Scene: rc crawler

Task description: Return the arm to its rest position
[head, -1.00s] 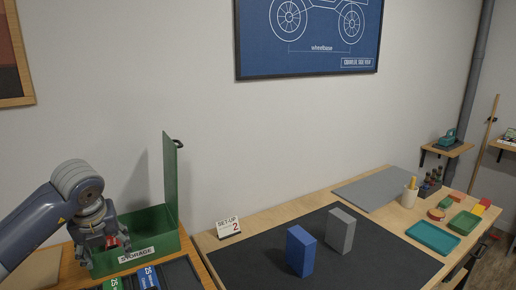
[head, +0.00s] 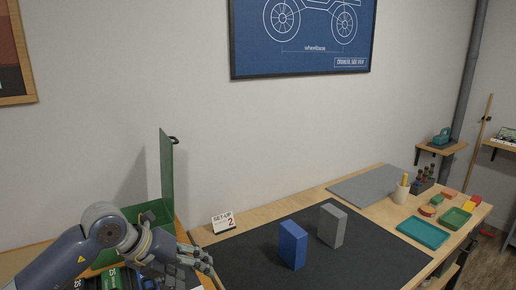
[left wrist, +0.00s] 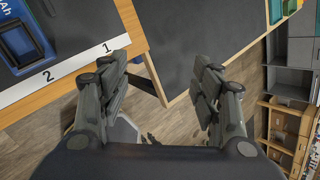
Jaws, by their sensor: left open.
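My left arm comes in from the lower left in the head view. My left gripper (head: 203,262) is open, with nothing between its fingers, near the left end of the dark mat. In the left wrist view the open fingers (left wrist: 163,95) have the table edges and the wood floor beyond them. The green storage box (head: 152,212), its lid standing up, is behind the arm and partly hidden by it. My right gripper does not show in these frames.
A blue block (head: 293,245) and a grey block (head: 331,226) stand on the dark mat (head: 375,262). A set-up sign (head: 223,222) stands by the mat's left corner. A teal tray (head: 423,232) and small parts lie at the right. Numbered slots (left wrist: 75,70) show in the left wrist view.

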